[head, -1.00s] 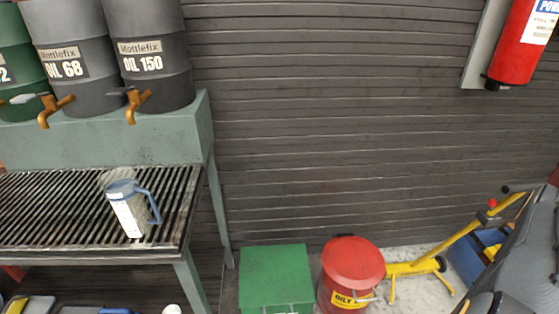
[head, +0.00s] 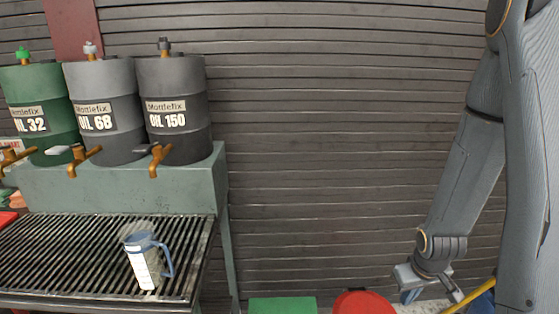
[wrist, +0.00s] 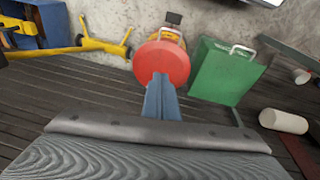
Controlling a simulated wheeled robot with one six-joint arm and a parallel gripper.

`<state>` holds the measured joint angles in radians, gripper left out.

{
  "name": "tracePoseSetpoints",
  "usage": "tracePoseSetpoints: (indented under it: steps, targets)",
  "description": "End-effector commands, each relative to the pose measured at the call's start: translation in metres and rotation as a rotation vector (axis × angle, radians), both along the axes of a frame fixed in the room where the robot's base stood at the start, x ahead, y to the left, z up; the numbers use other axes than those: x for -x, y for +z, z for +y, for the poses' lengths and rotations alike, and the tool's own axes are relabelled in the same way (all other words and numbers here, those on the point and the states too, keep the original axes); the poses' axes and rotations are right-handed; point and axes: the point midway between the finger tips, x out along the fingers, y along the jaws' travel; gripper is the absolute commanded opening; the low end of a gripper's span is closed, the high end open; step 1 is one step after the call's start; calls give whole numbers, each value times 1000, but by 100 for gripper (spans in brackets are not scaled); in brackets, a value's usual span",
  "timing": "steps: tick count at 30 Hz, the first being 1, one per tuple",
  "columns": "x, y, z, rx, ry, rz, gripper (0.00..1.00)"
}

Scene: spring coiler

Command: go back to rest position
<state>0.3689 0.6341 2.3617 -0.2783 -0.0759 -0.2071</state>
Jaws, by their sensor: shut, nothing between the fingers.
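My gripper (head: 410,296) hangs low at the right of the head view, at the end of my grey arm, with its fingers partly cut off by the bottom edge. In the wrist view its blue fingers (wrist: 160,92) are together and empty. They overlap the red lid of the oily-waste can (wrist: 162,62) in the picture. I cannot tell the distance between them.
A jug (head: 146,262) stands on the slatted bench (head: 60,262) at left, below several oil drums (head: 172,118) with taps. A green box (head: 282,305) and the red can (head: 362,303) stand on the floor. A yellow-framed item (wrist: 102,46) is near the can.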

Motion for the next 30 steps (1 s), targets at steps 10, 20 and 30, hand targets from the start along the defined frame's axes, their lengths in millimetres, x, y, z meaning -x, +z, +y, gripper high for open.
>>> tracePoseSetpoints:
  steps: [10, 20, 30]
  targets:
    - [41, 127, 87, -21, -72, 105, 0]
    - [101, 193, 149, -70, -118, 194, 0]
    - [110, 200, 156, -77, -124, 208, 0]
